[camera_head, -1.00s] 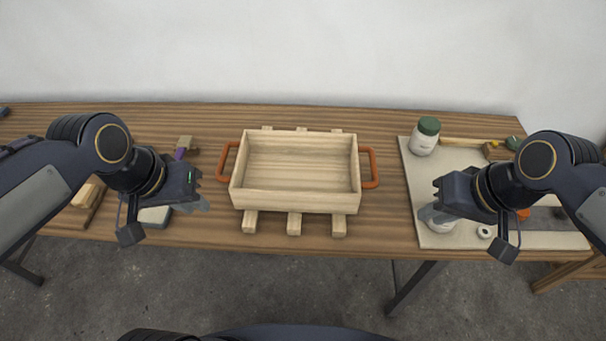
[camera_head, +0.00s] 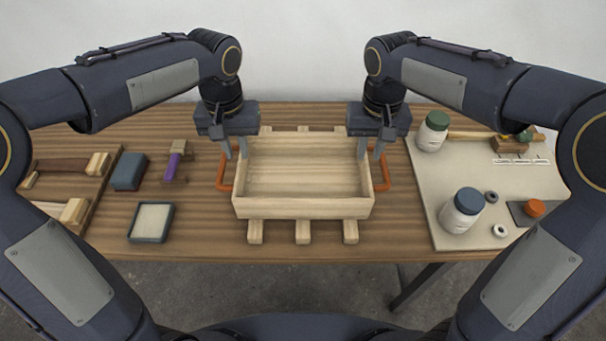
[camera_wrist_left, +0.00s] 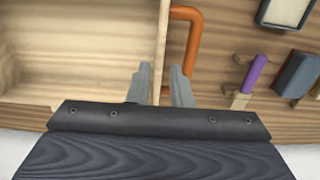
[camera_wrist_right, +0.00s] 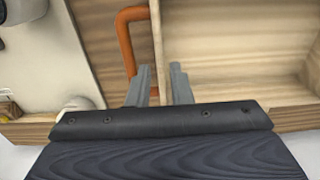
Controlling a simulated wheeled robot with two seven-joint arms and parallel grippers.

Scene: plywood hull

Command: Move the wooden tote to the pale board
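The pale wooden tote (camera_head: 303,207), an open box with orange handles at its left and right ends, rests on wooden slats (camera_head: 303,232) mid-table. It looks empty. The pale board (camera_head: 430,185) lies to its right. My left gripper (camera_head: 235,150) is open, its fingers astride the tote's left end wall (camera_wrist_left: 160,50); one finger is inside, one outside near the orange handle (camera_wrist_left: 193,40). My right gripper (camera_head: 370,148) is open in the same way over the right end wall (camera_wrist_right: 157,45), beside that handle (camera_wrist_right: 126,40). Small gaps show between fingers and walls.
The board carries a green-lidded jar (camera_head: 432,133), a blue-lidded jar (camera_head: 462,212), rings, an orange-capped item (camera_head: 535,208) and tools near its back. Left of the tote are a purple-handled tool (camera_head: 174,167), a blue block (camera_head: 130,171) and a shallow tray (camera_head: 152,238).

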